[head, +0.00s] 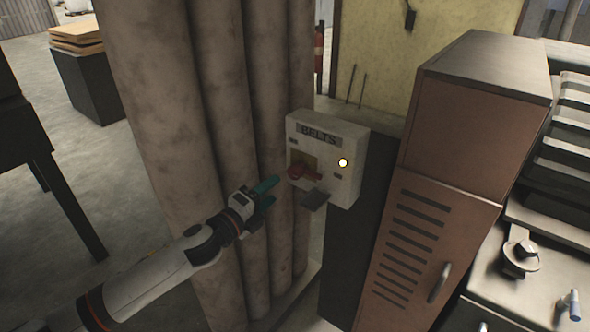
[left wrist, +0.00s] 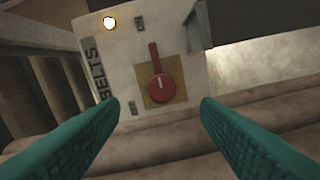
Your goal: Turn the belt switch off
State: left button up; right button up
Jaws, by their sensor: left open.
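The belt switch is a red rotary handle (head: 303,173) on a tan plate, on the front of a white box marked BELTS (head: 351,181). A round lamp (head: 343,162) on the box glows. In the left wrist view the red handle (left wrist: 163,87) shows whole, between and beyond my fingers, with the lit lamp (left wrist: 109,23) at the upper left. My left gripper (head: 272,193) is open and empty, just left of the box and a little below the handle, apart from it. Its teal fingers frame the lower part of the left wrist view (left wrist: 160,106). My right gripper is not seen.
Thick pale columns (head: 240,120) stand close behind my left arm. A brown locker (head: 425,220) stands right of the box. A small grey plate (head: 315,200) juts out below the switch. A metal counter (head: 500,285) is at the lower right.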

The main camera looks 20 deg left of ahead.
aim_at(292, 174)
pick_arm(q)
jog(key=p+x, duration=0.1)
jog(key=x, duration=0.8)
jog(key=shift+w+p, duration=0.25)
jog(key=shift+p, duration=0.1)
jog(key=shift+w+d+f, duration=0.1)
jog(key=shift+w, duration=0.35)
jog(key=shift+w+f, duration=0.1)
jog(key=c, duration=0.8)
jog(key=shift+c, duration=0.9)
